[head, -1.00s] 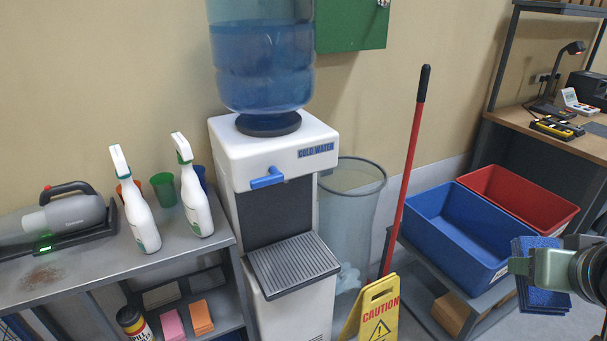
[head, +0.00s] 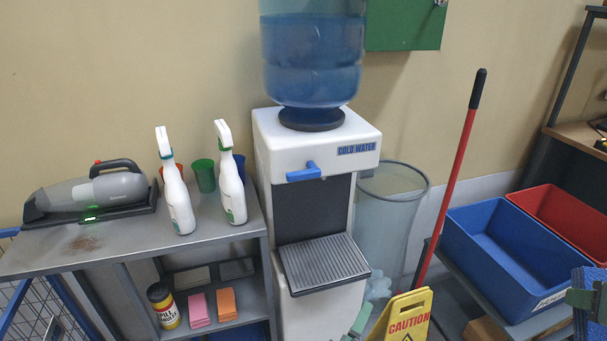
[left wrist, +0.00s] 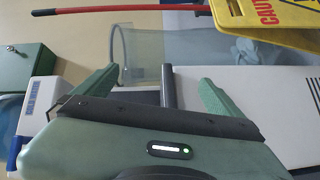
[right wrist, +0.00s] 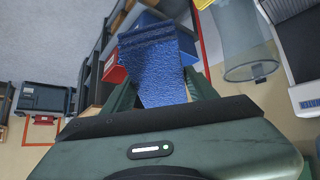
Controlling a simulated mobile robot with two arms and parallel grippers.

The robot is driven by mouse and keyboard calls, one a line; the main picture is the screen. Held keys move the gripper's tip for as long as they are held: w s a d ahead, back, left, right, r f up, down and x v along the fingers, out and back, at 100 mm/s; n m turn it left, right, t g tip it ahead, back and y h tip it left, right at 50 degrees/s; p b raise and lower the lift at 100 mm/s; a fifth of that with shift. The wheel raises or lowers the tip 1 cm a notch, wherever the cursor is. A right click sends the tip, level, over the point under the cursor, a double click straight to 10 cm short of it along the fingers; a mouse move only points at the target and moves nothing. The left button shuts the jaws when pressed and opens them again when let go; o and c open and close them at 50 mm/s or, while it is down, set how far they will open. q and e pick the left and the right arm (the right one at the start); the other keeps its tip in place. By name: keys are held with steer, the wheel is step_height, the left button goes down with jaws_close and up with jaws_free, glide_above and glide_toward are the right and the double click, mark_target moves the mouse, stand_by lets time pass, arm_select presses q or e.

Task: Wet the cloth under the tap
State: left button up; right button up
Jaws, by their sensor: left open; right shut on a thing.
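The blue cloth (right wrist: 155,65) hangs folded between the fingers of my right gripper (right wrist: 165,95), which is shut on it. In the head view the cloth (head: 588,305) is at the right edge, partly cut off, beside the blue bin. The water cooler (head: 262,150) stands in the middle with a blue tap (head: 304,172) above a grey drip tray (head: 325,262). My left gripper (left wrist: 160,90) is open and empty; the cooler's white side shows beyond it. In the head view only a green fingertip (head: 362,318) shows low beside the cooler.
A shelf with two spray bottles (head: 176,195) and a handheld vacuum (head: 95,190) is left. A blue bin (head: 480,270) and red bin (head: 570,215) are right.

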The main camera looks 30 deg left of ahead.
arm_select(q)
steer(key=w+a+r+n+t+y, duration=0.1)
steer(key=w+a+r+n+y, duration=0.15)
steer(key=r+n, duration=0.45)
steer(key=w+a+r+n+t+y, duration=0.15)
steer(key=r+n+y, duration=0.25)
steer(key=r, duration=0.6)
arm_select(e)
steer(key=shift+f+b, duration=0.4)
steer(key=shift+f, duration=0.35)
arm_select(q)
steer(key=n+g+y, duration=0.5)
steer(key=n+y, duration=0.5)
steer(key=n, duration=0.8)
glide_toward(305, 175)
arm_select(e)
steer(key=shift+f+b, duration=0.1)
steer(key=shift+b, duration=0.25)
arm_select(q)
steer(key=shift+g, duration=0.25)
steer(key=p+x, duration=0.3)
steer(key=x, duration=0.8)
steer(key=shift+r, duration=0.2)
arm_select(e)
step_height(305, 175, up, 3)
arm_select(q)
steer(key=shift+d, duration=0.1)
